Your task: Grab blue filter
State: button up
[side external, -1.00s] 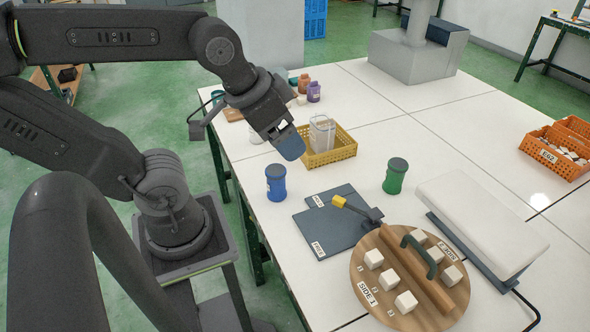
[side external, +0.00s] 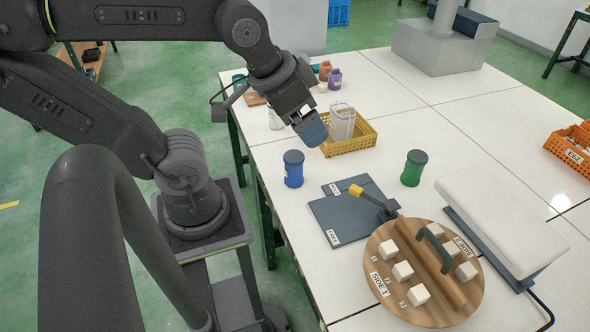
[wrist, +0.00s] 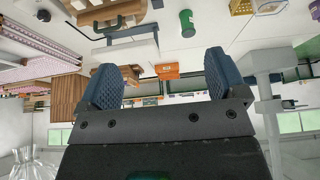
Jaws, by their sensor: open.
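A blue cylindrical jar with a dark lid, likely the blue filter (side external: 293,170), stands upright on the white table near its left edge. My gripper (side external: 312,128) is above the table, up and slightly right of the blue jar and apart from it, in front of the yellow basket. In the wrist view my gripper (wrist: 160,82) has its two blue pads wide apart with nothing between them. The blue jar is not seen in the wrist view.
A green jar (side external: 414,168) stands to the right. A yellow basket (side external: 362,137) holding a clear container is behind my gripper. Dark plates (side external: 345,217), a round wooden board (side external: 386,238) with white cubes and a white padded block (side external: 500,215) lie nearer the front.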

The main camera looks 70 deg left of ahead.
aim_at(293, 167)
jog(key=w+a+f+m+g+y, duration=0.2)
jog(key=a+f+m+g+y, duration=0.1)
jog(key=f, duration=0.7)
jog(key=w+a+f+m+g+y, duration=0.3)
jog(key=a+f+m+y, duration=0.2)
jog(key=f+m+y, duration=0.2)
jog(key=w+a+f+m+g+y, duration=0.2)
jog(key=a+f+m+y, duration=0.2)
jog(key=f, duration=0.9)
jog(key=shift+w+a+f+m+g+y, duration=0.1)
jog(key=shift+a+f+m+g+y, duration=0.1)
jog(key=shift+m+y, duration=0.55)
jog(key=shift+w+a+f+m+g+y, duration=0.1)
jog(key=shift+a+f+m+g+y, duration=0.15)
jog(key=shift+y, duration=0.9)
jog(key=shift+s+a+r, duration=0.1)
jog(key=shift+a+r, duration=0.1)
jog(key=shift+a, duration=0.25)
jog(key=a, duration=0.3)
jog(key=s+a, duration=0.1)
jog(key=a, duration=0.2)
jog(key=shift+s+a, duration=0.1)
jog(key=shift+a, duration=0.1)
